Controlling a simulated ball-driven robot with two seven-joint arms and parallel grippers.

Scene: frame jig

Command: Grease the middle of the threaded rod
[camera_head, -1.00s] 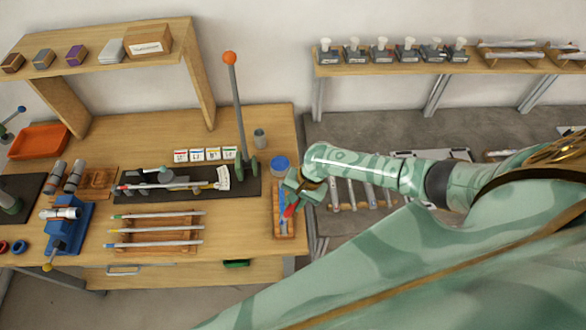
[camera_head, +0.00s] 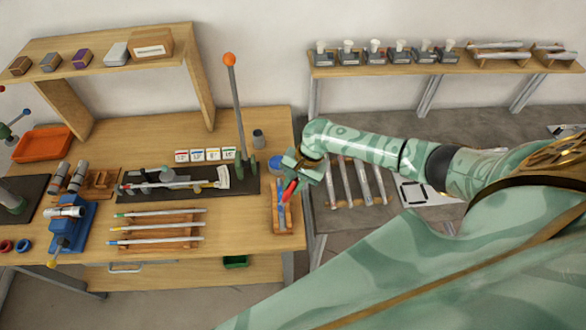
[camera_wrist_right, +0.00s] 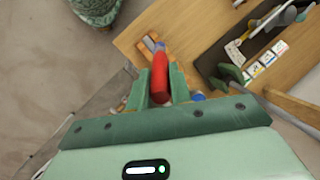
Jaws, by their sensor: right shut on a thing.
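In the right wrist view the red handle (camera_wrist_right: 159,78) sits between the jaws (camera_wrist_right: 159,88). The tool's working end is not clear. A blue-topped can (camera_head: 275,162) stands just behind, partly hidden by the gripper. A light rod (camera_head: 180,186) lies along the dark jig plate. Three rods (camera_head: 160,227) lie on a wooden rack in front. Threads are too small to see. My left gripper is out of view.
A tall lever with an orange knob (camera_head: 229,59) rises at the jig's right end. White cards (camera_head: 204,155) stand behind the jig. A blue vise (camera_head: 70,235) is at left. Bare bench lies right of the rack.

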